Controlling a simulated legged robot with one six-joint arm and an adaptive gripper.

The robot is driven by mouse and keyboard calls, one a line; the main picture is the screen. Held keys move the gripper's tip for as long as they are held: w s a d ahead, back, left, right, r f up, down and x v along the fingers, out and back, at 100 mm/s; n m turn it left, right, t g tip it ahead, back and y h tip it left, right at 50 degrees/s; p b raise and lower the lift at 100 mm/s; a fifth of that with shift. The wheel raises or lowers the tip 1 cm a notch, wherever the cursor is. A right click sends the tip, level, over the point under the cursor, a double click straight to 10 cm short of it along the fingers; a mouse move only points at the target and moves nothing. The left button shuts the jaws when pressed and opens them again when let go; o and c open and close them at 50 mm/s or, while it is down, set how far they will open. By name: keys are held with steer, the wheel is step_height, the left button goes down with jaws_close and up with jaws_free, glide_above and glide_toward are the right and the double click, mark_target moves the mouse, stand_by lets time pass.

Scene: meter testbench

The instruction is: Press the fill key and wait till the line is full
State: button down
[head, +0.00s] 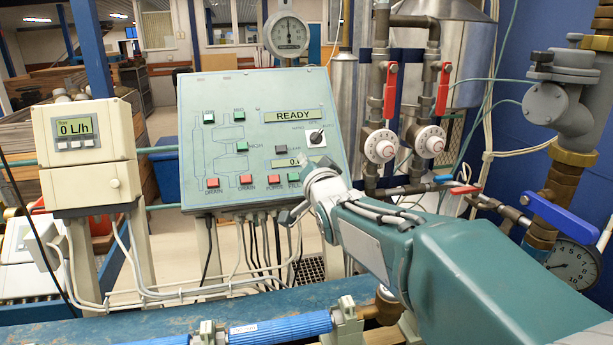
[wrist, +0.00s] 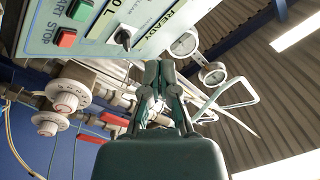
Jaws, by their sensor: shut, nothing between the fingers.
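The control panel (head: 225,90) stands upright in the middle of the head view, with a display reading READY (head: 293,116). A lower display (head: 288,163) is partly hidden by my arm. Green keys (head: 239,115) sit higher on the panel. Red keys (head: 246,180) and a green key (head: 294,177) line its bottom edge. I cannot read which key is the fill key. The wrist view shows a green key (wrist: 80,9) by START and a red key (wrist: 65,38) by STOP. My gripper (wrist: 158,68) is shut and empty in front of the panel; contact with a key is not visible.
A flow meter (head: 75,128) at the left reads 0 L/h. Pipes with red-handled valves (head: 390,90), white dials (head: 381,146) and a blue lever (head: 560,215) crowd the right. A round gauge (head: 287,33) sits above the panel. Blue pipework (head: 280,329) crosses the front bench.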

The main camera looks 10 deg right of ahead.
mark_target(292, 174)
steer(key=w+f, duration=0.1)
steer(key=w, duration=0.1)
steer(key=w+a+f, duration=0.1)
steer(key=f, duration=0.1)
steer(key=w+f, duration=0.2)
steer(key=shift+w+a, duration=0.35)
steer(key=shift+w+f, duration=0.2)
steer(key=shift+f, duration=0.05)
steer(key=shift+w+d+f, duration=0.2)
steer(key=shift+d, duration=0.4)
steer(key=shift+a, duration=0.15)
steer(key=shift+a, duration=0.25)
steer(key=shift+d, duration=0.25)
